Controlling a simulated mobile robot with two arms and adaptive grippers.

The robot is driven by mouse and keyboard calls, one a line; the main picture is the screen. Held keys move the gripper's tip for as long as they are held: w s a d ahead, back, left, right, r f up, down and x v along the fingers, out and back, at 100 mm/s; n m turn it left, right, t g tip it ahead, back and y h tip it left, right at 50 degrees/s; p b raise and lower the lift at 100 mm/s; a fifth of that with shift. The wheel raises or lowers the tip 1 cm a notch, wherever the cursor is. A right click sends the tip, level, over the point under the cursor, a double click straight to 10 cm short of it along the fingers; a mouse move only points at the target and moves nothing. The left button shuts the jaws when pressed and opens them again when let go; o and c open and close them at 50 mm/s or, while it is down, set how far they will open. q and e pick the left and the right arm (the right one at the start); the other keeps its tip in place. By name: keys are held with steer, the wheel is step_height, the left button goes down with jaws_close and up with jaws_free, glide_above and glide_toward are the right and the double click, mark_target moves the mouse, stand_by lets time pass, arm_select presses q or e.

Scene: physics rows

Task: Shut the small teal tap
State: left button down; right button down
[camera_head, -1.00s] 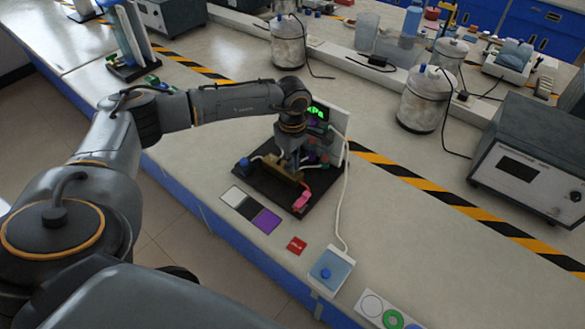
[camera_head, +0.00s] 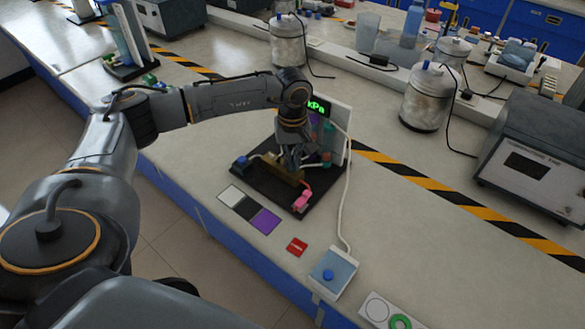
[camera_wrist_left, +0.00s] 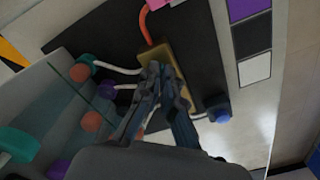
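A dark board (camera_head: 250,186) on the bench carries a brass block (camera_head: 283,171) and an upright panel (camera_head: 340,115) with a green display. Small teal parts show on the panel, one of them low down (camera_head: 327,158). In the left wrist view a small teal knob (camera_wrist_left: 86,60) is at a white tube's end, and a larger teal piece (camera_wrist_left: 18,145) is at the left edge. I cannot tell for sure which is the tap. My left gripper (camera_head: 290,165) points down at the brass block; in the wrist view its fingertips (camera_wrist_left: 161,70) are nearly together over it, with nothing visible between them. My right gripper is out of view.
A blue knob (camera_head: 242,163) and a pink part (camera_head: 302,200) sit at the board's edges.

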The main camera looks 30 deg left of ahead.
arm_select(q)
steer(key=m+b, duration=0.1)
steer(key=m, duration=0.2)
steer(key=shift+f, duration=0.2)
steer(key=shift+m+b, duration=0.4)
steer(key=shift+m, duration=0.4)
steer(key=shift+r+m, duration=0.2)
steer(key=shift+m, duration=0.2)
steer(key=shift+f+m+b, duration=0.2)
steer(key=shift+m+b, duration=0.55)
steer(key=shift+m, duration=0.35)
steer(key=shift+m+b, duration=0.3)
steer(key=shift+m, duration=0.5)
steer(key=c, duration=1.9)
jaws_free()
steer(key=shift+r, duration=0.2)
steer(key=shift+o, duration=0.2)
steer(key=shift+r+p, duration=0.1)
steer(key=shift+p, duration=0.2)
